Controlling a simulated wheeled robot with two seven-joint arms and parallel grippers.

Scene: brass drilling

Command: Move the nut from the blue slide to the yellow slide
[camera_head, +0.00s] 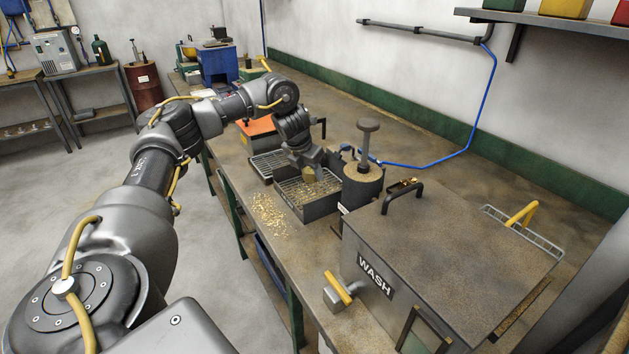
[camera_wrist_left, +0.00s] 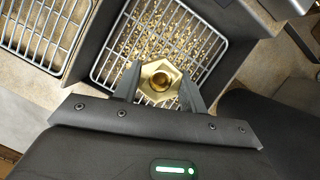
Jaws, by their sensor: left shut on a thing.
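My left gripper (camera_head: 309,172) is shut on a brass hex nut (camera_wrist_left: 160,82) with a round hole in its middle. The nut shows as a small yellowish block under the fingers in the head view. In the left wrist view, my left gripper (camera_wrist_left: 161,88) has one finger on each side of the nut. The nut is over a dark tray with a wire rack (camera_head: 322,204); I cannot tell how high. I cannot pick out a blue slide or a yellow slide for certain. My right gripper is not in view.
A large WASH box (camera_head: 440,250) with yellow-handled parts stands at the front right. A cylinder with a plunger (camera_head: 363,186) stands close right of the tray. Brass chips (camera_head: 268,213) lie left of it. A blue machine (camera_head: 216,63) stands at the bench's far end.

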